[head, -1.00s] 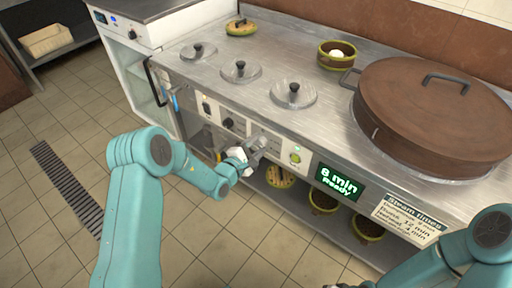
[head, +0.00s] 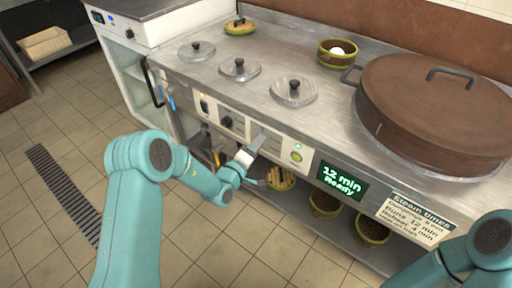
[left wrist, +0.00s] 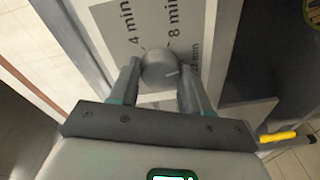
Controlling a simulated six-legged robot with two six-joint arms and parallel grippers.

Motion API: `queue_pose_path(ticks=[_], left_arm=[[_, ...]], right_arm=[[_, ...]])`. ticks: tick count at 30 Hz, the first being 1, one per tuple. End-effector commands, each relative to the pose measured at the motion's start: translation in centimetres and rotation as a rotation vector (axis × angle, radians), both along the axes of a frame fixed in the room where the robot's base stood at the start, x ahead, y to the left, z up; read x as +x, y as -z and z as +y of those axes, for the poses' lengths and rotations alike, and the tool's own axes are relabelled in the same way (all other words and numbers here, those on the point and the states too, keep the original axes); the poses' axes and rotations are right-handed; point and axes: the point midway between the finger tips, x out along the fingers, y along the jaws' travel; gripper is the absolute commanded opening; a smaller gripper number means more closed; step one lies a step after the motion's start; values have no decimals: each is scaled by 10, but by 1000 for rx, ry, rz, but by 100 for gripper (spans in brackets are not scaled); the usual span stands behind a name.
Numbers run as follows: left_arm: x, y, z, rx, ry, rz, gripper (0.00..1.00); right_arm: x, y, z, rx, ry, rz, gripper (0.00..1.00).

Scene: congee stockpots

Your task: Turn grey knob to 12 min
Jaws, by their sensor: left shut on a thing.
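The grey knob (left wrist: 158,66) sits on a pale dial plate (left wrist: 125,30) marked 4 min, 8 min and a partly hidden 12 min. Its light pointer mark faces the 12 min side. My left gripper (left wrist: 160,80) is shut on the knob, one finger on each side. In the head view my left gripper (head: 255,146) is at the stove's front panel and hides the knob. The green display (head: 342,181) reads "12 min Ready". My right arm shows at the lower right; its gripper is out of view.
A green button (head: 296,157) is right of the knob, and a black knob (head: 227,122) is left of it. A steam times card (head: 414,218) hangs at the right. The large brown lid (head: 430,110) and several steel lids are on the counter. Baskets stand on the shelf below.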

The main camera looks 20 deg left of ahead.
Motion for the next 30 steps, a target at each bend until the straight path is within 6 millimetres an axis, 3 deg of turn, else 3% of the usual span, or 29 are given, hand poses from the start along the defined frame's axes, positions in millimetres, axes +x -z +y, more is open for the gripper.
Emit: queue_pose_path(ticks=[13, 30], left_arm=[[-1, 3, -1, 210, 3, -73, 16], [-1, 3, -1, 243, 4, -83, 17]], right_arm=[[0, 11, 0, 0, 0, 0, 31], [0, 12, 0, 0, 0, 0, 31]])
